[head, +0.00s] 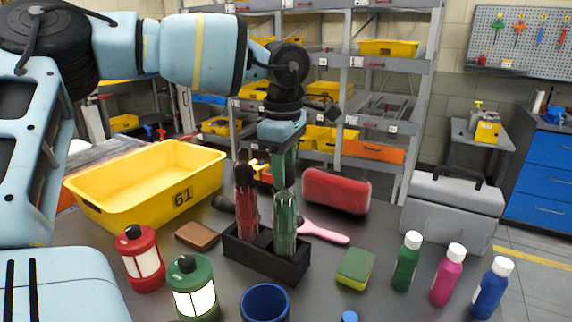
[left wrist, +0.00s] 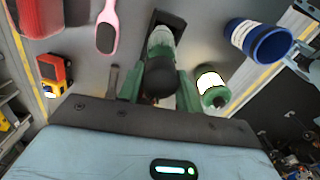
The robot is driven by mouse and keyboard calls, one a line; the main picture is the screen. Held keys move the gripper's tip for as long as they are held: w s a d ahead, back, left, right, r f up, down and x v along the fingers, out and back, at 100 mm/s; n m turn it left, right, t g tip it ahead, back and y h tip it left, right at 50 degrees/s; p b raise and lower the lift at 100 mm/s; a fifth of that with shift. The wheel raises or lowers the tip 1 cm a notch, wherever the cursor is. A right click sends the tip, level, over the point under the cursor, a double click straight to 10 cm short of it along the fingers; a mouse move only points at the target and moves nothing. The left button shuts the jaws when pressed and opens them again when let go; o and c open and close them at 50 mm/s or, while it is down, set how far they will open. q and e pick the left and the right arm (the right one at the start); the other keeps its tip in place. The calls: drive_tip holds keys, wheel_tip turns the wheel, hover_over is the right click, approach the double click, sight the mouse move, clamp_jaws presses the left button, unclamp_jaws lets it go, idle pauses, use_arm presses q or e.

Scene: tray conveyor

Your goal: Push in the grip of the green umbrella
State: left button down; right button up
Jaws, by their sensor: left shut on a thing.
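The green umbrella (head: 285,226) stands upright in a black holder (head: 265,256), beside the red umbrella (head: 246,212). My left gripper (head: 283,180) is directly above the green umbrella, pointing down, with its fingers around the umbrella's top. In the left wrist view the dark round grip (left wrist: 160,76) sits between the two green fingers, shut on it. The green canopy (left wrist: 161,42) shows beyond it. In the head view the fingers hide most of the grip. My right gripper is not in view.
A yellow crate (head: 150,185) stands at the left. A red lantern (head: 140,258), a green lantern (head: 192,287) and a blue cup (head: 265,303) are in front.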

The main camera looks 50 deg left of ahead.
use_arm(q)
drive_tip(key=c, duration=0.9)
unclamp_jaws()
drive_tip(key=shift+r, duration=0.1)
drive_tip(key=shift+s+r, duration=0.15)
drive_tip(key=shift+r, duration=3.8)
